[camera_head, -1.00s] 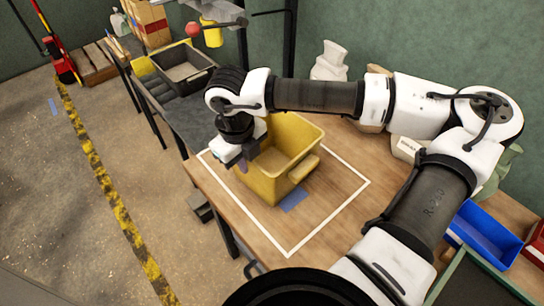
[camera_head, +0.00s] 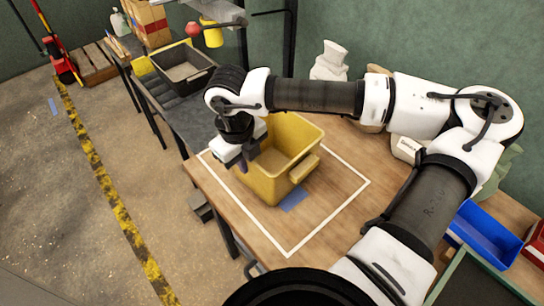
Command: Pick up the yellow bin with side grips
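The yellow bin (camera_head: 288,175) stands upright on the wooden table, inside a white-outlined square. A side grip sticks out on its right side, and its inside looks empty. My gripper (camera_head: 243,164) points down at the bin's left rim, where the other grip would be. The fingers overlap the rim in the picture, and that grip is hidden behind them. I cannot tell whether the fingers are closed on the bin.
The wooden table (camera_head: 325,222) has free room in front of the bin. A dark bin (camera_head: 187,78) stands on the grey bench at the back left. A blue bin (camera_head: 485,232) is at the right. White sacks (camera_head: 330,62) stand behind.

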